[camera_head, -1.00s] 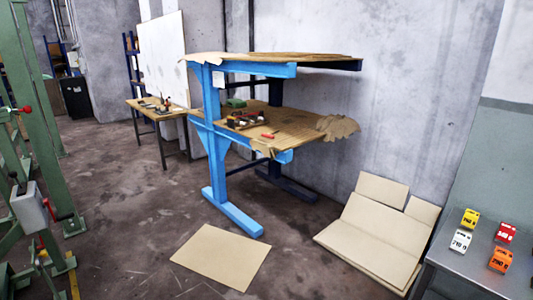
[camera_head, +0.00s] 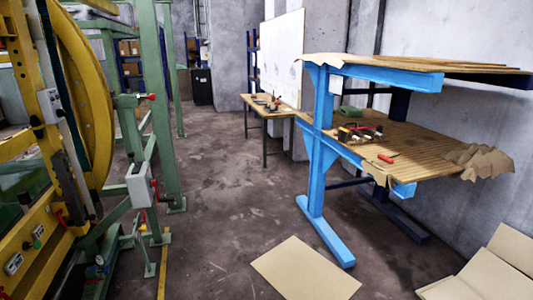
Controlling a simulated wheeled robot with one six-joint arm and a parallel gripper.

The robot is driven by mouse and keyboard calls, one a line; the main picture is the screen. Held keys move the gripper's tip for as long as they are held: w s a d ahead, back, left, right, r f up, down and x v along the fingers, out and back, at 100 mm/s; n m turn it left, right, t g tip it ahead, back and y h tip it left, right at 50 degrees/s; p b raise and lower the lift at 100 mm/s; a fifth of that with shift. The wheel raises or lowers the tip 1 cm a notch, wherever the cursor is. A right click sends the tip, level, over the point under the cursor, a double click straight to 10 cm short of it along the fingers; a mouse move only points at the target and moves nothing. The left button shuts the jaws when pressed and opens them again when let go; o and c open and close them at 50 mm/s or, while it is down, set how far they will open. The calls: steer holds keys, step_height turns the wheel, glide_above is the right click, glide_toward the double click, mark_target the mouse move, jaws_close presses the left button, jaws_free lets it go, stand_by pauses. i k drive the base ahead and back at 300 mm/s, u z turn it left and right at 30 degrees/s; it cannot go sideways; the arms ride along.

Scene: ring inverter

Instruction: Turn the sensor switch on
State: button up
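No part of the scene is readable as the sensor switch, so I cannot tell which control it is. The yellow and green machine (camera_head: 92,85) stands at the left. A grey box (camera_head: 139,186) with a red lever is on the green frame. A small grey box (camera_head: 49,105) is fixed higher on the yellow part. A plate with a dark green knob (camera_head: 37,244) and a white-labelled plate (camera_head: 14,263) sit low on the yellow beam at far left; their lettering is too small to read. My gripper is not in view.
A blue two-level bench (camera_head: 320,170) with tools stands right of centre. A small wooden table (camera_head: 258,107) is behind it. Flat cardboard (camera_head: 305,268) lies on the floor at front, more (camera_head: 490,275) at lower right. The concrete floor (camera_head: 215,190) between machine and bench is clear.

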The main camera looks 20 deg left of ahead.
mark_target(60, 112)
steer(key=u, duration=1)
steer(key=i, duration=1.05)
steer(key=u, duration=1.1)
steer(key=i, duration=0.25)
steer(key=z, duration=0.05)
steer(key=k, duration=0.65)
steer(key=z, duration=0.5)
steer(key=i, duration=1.55)
steer(key=u, duration=0.75)
